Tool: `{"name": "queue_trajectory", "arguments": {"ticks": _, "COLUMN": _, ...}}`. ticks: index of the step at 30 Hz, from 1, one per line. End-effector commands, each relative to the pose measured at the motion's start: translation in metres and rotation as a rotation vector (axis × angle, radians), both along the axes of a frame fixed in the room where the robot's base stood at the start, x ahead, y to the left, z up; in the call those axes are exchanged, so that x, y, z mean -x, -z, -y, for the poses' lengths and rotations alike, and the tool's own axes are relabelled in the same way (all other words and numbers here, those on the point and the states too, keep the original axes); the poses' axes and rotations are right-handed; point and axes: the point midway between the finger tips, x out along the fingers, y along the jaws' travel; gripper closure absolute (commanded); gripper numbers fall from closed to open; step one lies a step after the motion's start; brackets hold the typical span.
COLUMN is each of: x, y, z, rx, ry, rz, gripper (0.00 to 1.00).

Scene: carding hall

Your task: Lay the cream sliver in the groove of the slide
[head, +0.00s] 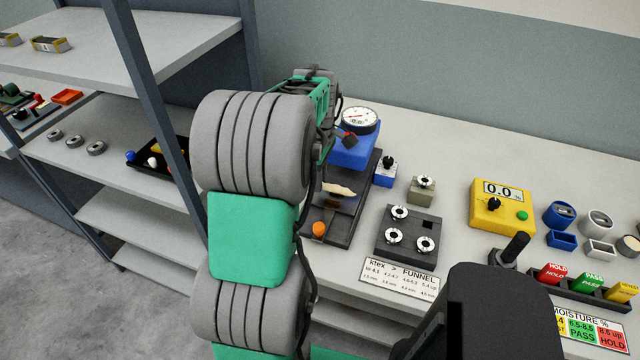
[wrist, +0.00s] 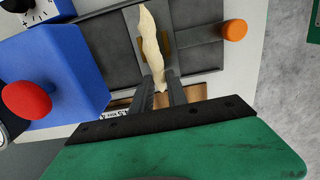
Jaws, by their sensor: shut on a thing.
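The cream sliver (wrist: 150,38) is a long, pale, slightly wavy strip. My gripper (wrist: 158,83) is shut on its near end, and the rest sticks out beyond the fingertips. The sliver (head: 339,189) also shows in the head view, over the dark tester base with the orange knob (head: 319,229). In the wrist view the dark grey slide (wrist: 195,40) lies beneath and beside the sliver. A brass-coloured patch is partly covered by it. I cannot tell whether the sliver touches the groove or hangs above it. In the head view my arm hides the fingers.
A blue box (head: 352,151) with a dial gauge (head: 360,120) and red knob (wrist: 27,99) stands close beside the slide. A grey block with round funnels (head: 408,236) and a yellow meter (head: 502,206) stand to the right. Shelving (head: 110,150) is at left.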

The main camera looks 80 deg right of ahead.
Motion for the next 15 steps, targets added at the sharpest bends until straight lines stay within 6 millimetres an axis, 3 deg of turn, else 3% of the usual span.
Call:
{"name": "queue_trajectory", "arguments": {"ticks": 5, "x": 0.002, "y": 0.025, "z": -0.002, "rx": -0.005, "ry": 0.002, "rz": -0.001, "gripper": 1.00}}
{"name": "queue_trajectory", "arguments": {"ticks": 14, "x": 0.002, "y": 0.029, "z": -0.001, "rx": -0.003, "ry": 0.001, "rz": -0.001, "gripper": 1.00}}
{"name": "queue_trajectory", "arguments": {"ticks": 15, "x": 0.002, "y": 0.029, "z": -0.001, "rx": -0.003, "ry": 0.001, "rz": -0.001, "gripper": 0.80}}
